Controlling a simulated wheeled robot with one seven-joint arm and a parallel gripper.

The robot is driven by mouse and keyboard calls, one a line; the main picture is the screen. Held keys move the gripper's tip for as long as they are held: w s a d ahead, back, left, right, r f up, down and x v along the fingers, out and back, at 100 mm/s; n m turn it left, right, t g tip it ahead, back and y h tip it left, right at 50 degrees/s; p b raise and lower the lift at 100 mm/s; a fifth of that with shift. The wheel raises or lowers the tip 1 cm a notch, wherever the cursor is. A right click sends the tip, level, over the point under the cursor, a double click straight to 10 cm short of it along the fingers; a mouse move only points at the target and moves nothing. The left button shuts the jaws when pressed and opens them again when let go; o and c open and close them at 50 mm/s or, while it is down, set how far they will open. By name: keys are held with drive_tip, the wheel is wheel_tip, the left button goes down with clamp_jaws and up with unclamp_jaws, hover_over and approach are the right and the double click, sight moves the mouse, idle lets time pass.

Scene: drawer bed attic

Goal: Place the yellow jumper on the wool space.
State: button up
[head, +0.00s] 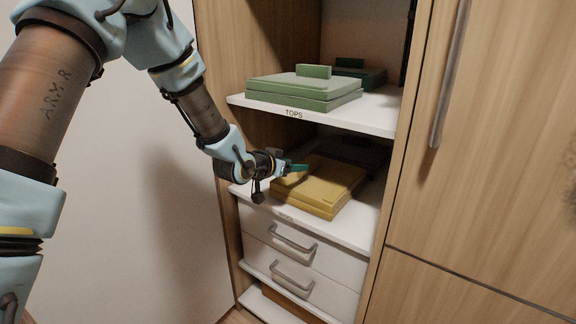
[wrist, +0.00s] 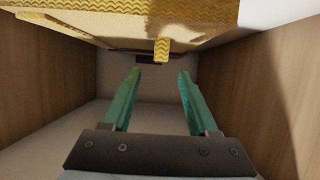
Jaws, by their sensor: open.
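The yellow jumper (head: 328,188) is a folded, flat block lying on the middle shelf (head: 352,228) of the wardrobe. In the wrist view its knitted yellow surface (wrist: 95,18) fills the top of the picture, with a small yellow tab (wrist: 161,50) standing out from it. My gripper (head: 300,168) is at the jumper's left side in the head view, its green fingers over part of it. In the wrist view the fingers (wrist: 160,75) are apart with nothing between them, and the tab lies just beyond their tips. A label on the middle shelf's edge is too small to read.
Folded green clothes (head: 305,88) with a tab lie on the upper shelf (head: 375,112), labelled TOPS. A darker folded piece (head: 362,74) is behind them. Drawers (head: 280,238) are below the middle shelf. A closed wooden door (head: 500,150) is at the right. Wooden side walls flank my gripper closely.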

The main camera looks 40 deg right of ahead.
drive_tip(key=shift+v, duration=1.45)
